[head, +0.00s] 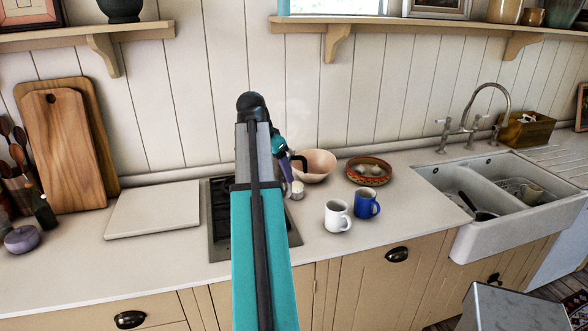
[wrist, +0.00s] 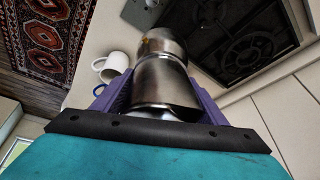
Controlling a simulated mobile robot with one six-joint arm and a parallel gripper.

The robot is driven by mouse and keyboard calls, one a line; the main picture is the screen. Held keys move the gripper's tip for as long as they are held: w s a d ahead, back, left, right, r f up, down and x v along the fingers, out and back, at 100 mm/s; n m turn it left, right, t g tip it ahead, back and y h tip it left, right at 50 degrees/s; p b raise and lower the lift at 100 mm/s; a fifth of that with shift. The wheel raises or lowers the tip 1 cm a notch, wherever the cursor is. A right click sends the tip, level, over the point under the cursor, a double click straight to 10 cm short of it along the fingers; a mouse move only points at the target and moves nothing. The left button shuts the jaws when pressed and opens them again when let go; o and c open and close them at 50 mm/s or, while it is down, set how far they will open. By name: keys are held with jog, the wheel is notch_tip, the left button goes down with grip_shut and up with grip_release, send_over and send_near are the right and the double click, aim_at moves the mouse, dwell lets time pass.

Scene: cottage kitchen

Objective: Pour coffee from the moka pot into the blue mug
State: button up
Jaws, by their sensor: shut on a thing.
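The metal moka pot (wrist: 165,85) fills the middle of the wrist view, between the purple fingers of my gripper (wrist: 160,98), which is shut on it. In the head view my arm hides most of my gripper (head: 288,180); a small metal part of the pot (head: 297,191) and its black handle (head: 301,161) show at the hob's right side. I cannot tell whether the pot touches the hob. The blue mug (head: 367,204) stands upright on the counter, right of the pot; part of it shows in the wrist view (wrist: 99,88).
A white mug (head: 337,216) stands just left of the blue mug. Behind them are a pinkish bowl (head: 316,166) and a patterned dish (head: 368,172). The black hob (head: 218,215) lies under my arm. The sink (head: 480,215) is at right. The counter's front strip is clear.

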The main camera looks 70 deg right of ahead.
jog(key=w+a+f+n+t+b, duration=0.2)
jog(key=w+a+f+n, duration=0.2)
jog(key=w+a, duration=0.95)
jog(key=w+a+f+n+t+b, duration=0.1)
jog(key=w+a+f+n+b, duration=0.2)
jog(key=w+a, duration=1)
jog(key=w+a+f+n+t+y+b, duration=0.1)
jog(key=a+n, duration=0.6)
jog(key=a, duration=1)
jog(key=w+a+f+n+t+y+b, duration=0.1)
jog(key=w+a+f+n+y, duration=0.3)
jog(key=a, duration=1.4)
jog(key=shift+f+n+t+b, duration=0.4)
jog(key=shift+f+n, duration=0.85)
jog(key=shift+n, duration=0.95)
jog(key=shift+a, duration=0.1)
jog(key=shift+a, duration=0.2)
